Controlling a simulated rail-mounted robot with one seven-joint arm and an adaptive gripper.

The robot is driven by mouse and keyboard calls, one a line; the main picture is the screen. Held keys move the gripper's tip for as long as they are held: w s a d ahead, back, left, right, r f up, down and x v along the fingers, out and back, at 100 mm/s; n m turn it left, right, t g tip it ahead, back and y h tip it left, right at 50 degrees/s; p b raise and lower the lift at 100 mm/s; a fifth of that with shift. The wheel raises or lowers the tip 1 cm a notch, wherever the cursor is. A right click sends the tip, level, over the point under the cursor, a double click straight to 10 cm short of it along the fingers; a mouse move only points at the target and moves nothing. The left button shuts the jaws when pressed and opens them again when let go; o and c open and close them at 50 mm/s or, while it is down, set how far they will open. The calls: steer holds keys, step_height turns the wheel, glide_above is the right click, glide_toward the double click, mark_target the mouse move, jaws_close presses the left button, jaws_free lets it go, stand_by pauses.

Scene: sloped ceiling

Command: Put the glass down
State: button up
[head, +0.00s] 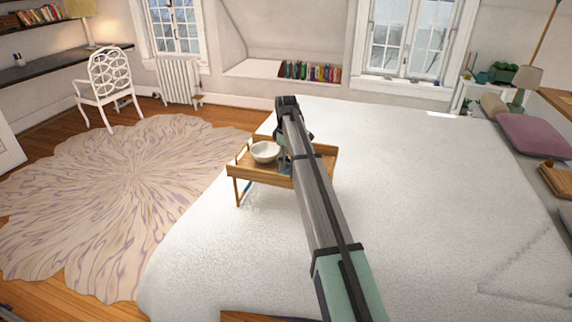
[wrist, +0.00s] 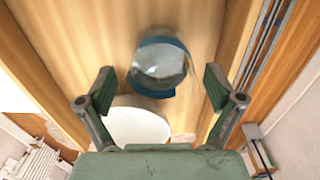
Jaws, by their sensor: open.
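The glass (wrist: 160,63), clear with a blue band, stands on the wooden tray table (wrist: 85,50) in the wrist view. My gripper (wrist: 159,86) is open, its two fingers spread apart on either side with the glass between and beyond their tips. A gap shows between each finger and the glass, so neither finger appears to touch it. In the head view, my gripper (head: 285,163) hangs over the tray table (head: 247,174), and my arm hides much of that area. I cannot clearly make out the glass there.
The tray table has raised edges and stands on the white bed (head: 420,190). The bed around it is mostly clear.

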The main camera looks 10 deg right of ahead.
step_height(320, 180, up, 10)
steer(key=b, duration=0.1)
steer(key=shift+b, duration=0.35)
